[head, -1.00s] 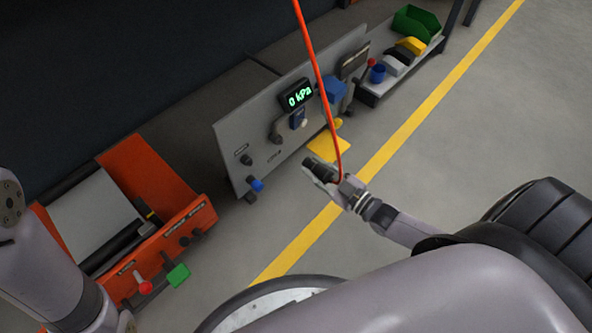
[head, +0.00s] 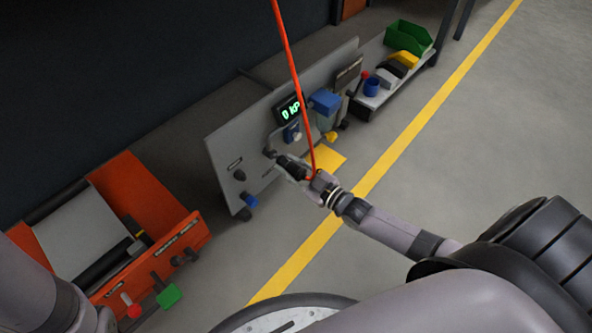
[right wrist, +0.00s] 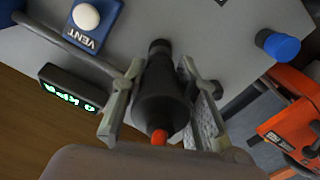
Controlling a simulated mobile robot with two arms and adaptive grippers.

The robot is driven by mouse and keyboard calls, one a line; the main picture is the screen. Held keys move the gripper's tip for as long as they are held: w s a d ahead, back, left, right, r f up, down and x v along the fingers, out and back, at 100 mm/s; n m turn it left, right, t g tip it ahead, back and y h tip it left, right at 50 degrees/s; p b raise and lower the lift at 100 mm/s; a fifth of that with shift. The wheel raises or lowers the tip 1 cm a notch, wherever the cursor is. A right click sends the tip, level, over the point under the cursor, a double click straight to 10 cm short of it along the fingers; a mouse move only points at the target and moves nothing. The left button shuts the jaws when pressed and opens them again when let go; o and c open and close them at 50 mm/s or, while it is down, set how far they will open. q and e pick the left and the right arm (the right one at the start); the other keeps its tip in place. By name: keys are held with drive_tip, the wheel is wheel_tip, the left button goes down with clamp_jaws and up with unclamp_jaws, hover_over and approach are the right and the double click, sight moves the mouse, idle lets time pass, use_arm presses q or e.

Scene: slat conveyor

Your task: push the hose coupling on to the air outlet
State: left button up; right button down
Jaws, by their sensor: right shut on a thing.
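My right gripper (head: 294,171) is shut on the black hose coupling (right wrist: 160,98), which also shows in the head view (head: 289,164). The orange hose (head: 297,90) runs up from it; its end shows at the coupling's back in the right wrist view (right wrist: 158,137). The coupling points at the grey panel (head: 222,142). A dark stub (head: 269,153), seemingly the air outlet, sits on the panel just ahead of the coupling's front end. I cannot tell whether they touch; the coupling hides most of the outlet in the right wrist view. My left gripper is out of view.
The display (head: 289,110) reads 0 kPa, with a blue VENT block and white button (right wrist: 87,17) beside it. A blue knob (head: 250,201) is low on the panel. An orange machine (head: 150,205) stands left. A shelf with bins (head: 408,37) stands behind right. Floor right of the panel is clear.

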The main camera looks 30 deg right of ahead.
drive_tip(key=shift+w, duration=0.2)
idle(0.5)
drive_tip(key=shift+w+a, duration=0.15)
drive_tip(key=shift+w, duration=0.1)
drive_tip(key=shift+w+a, duration=0.2)
drive_tip(key=shift+w, duration=0.3)
idle(0.3)
drive_tip(key=c, duration=1.2)
unclamp_jaws()
